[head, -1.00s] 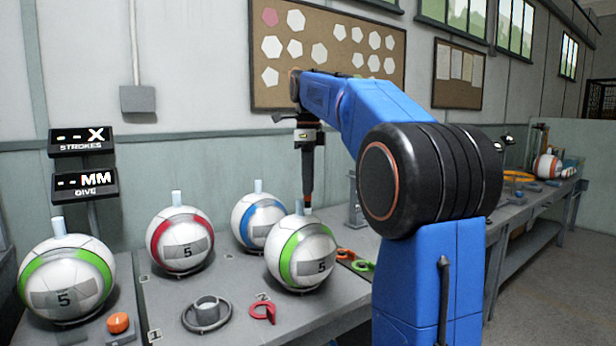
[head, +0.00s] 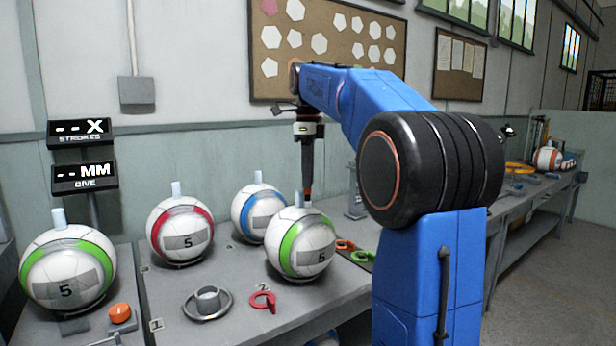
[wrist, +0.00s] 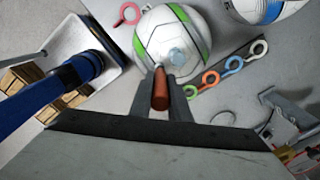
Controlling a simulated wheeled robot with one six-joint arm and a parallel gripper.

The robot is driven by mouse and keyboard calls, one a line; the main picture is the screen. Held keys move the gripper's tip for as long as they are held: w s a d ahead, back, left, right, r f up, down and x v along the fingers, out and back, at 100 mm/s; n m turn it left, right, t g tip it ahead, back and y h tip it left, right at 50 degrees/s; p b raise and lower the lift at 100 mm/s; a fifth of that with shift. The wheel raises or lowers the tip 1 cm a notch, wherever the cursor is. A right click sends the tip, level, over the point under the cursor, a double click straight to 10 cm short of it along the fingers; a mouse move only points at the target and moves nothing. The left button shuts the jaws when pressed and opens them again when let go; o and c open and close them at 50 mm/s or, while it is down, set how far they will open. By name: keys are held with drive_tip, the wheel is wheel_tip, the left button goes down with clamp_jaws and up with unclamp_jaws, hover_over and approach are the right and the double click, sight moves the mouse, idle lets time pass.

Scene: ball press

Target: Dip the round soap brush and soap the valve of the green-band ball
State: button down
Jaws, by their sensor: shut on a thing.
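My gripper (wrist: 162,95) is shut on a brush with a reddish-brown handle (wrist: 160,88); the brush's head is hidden. In the head view my gripper (head: 306,188) points down just above and behind the right-hand green-band ball (head: 300,248). That ball also shows in the wrist view (wrist: 152,42), with a pale blue peg (wrist: 178,57) beside the handle. I cannot tell whether the brush touches the ball. Another green-band ball (head: 67,275) marked 5 sits at the far left.
A red-band ball (head: 180,230) and a blue-band ball (head: 258,212) stand close by. A grey cup in a ring (head: 208,300), a red ring tool (head: 263,299) and an orange button (head: 120,312) lie at the front. Coloured ring tools (wrist: 210,78) lie beside the ball.

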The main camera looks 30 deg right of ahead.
drive_tip(key=shift+f, duration=0.7)
idle(0.5)
drive_tip(key=shift+r, duration=3.5)
